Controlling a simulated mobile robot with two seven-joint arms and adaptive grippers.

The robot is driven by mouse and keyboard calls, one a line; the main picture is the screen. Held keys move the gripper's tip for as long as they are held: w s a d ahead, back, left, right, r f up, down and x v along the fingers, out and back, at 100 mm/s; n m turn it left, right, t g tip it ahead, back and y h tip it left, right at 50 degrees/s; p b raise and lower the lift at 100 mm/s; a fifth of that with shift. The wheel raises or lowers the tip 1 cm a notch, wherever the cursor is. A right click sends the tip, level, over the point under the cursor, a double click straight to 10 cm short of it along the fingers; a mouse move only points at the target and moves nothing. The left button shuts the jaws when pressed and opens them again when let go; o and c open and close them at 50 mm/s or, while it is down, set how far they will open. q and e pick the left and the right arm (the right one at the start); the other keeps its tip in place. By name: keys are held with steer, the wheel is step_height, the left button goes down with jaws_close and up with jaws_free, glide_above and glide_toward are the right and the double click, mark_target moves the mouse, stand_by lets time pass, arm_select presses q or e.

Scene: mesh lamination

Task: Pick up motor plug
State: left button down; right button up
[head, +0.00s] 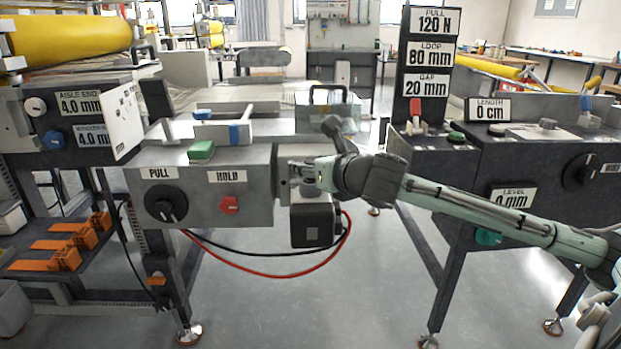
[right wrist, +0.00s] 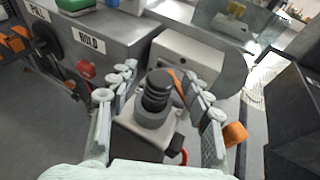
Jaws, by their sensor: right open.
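A dark ribbed cylindrical piece, which looks like the motor plug (right wrist: 157,95), stands on a light grey block (right wrist: 143,136) in the right wrist view. My right gripper (right wrist: 160,88) is open, with its two fingers on either side of the piece. I cannot tell whether they touch it. In the head view my right gripper (head: 305,174) is at the right end of the grey PULL/HOLD box, just above a dark motor block (head: 312,226). The plug cannot be made out there. My left gripper is not in view.
The grey PULL/HOLD box (head: 200,190) carries a black dial (head: 166,204) and a red knob (head: 229,205). Red and black cables (head: 290,275) loop below the motor block. A dark console (head: 520,160) stands right. Orange brackets (head: 65,255) lie lower left. Floor between is clear.

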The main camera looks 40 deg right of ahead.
steer(key=shift+w, duration=0.2)
steer(key=shift+c, duration=0.6)
jaws_close()
